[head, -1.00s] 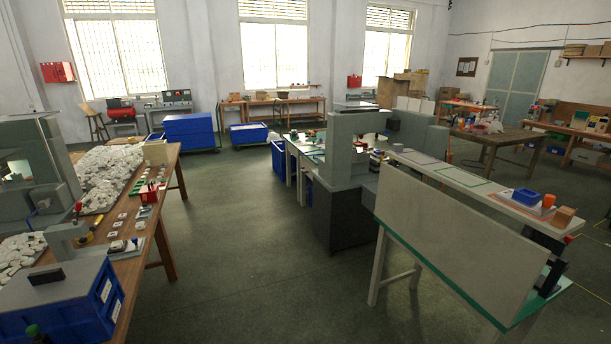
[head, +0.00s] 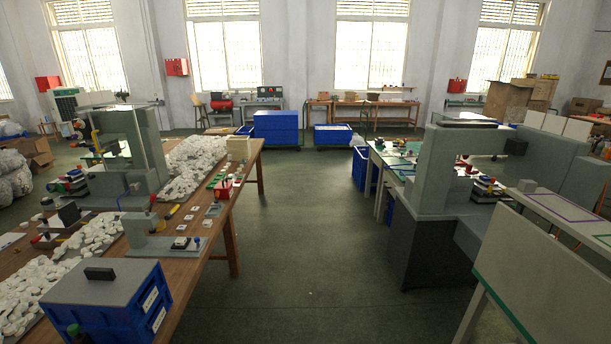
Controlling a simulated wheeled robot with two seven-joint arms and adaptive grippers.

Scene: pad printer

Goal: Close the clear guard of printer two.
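Neither of my grippers is in view. A grey machine (head: 146,135) stands on the wooden table at the left. A clear panel (head: 112,150) shows at its front; I cannot tell whether it is open or shut. A second, larger grey machine (head: 430,200) stands on the floor at the right, beside a white table. A thin flat panel (head: 470,122) lies level at its top; whether this is a raised clear guard is too small to tell. No number is readable on either machine, so I cannot tell which is printer two.
The wooden table (head: 232,180) holds white parts, small fixtures and a blue crate (head: 108,305) with a grey lid at its near end. A pale panel (head: 545,275) stands at the near right. The green floor (head: 310,235) between the tables is clear. Blue bins (head: 276,128) stand at the back.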

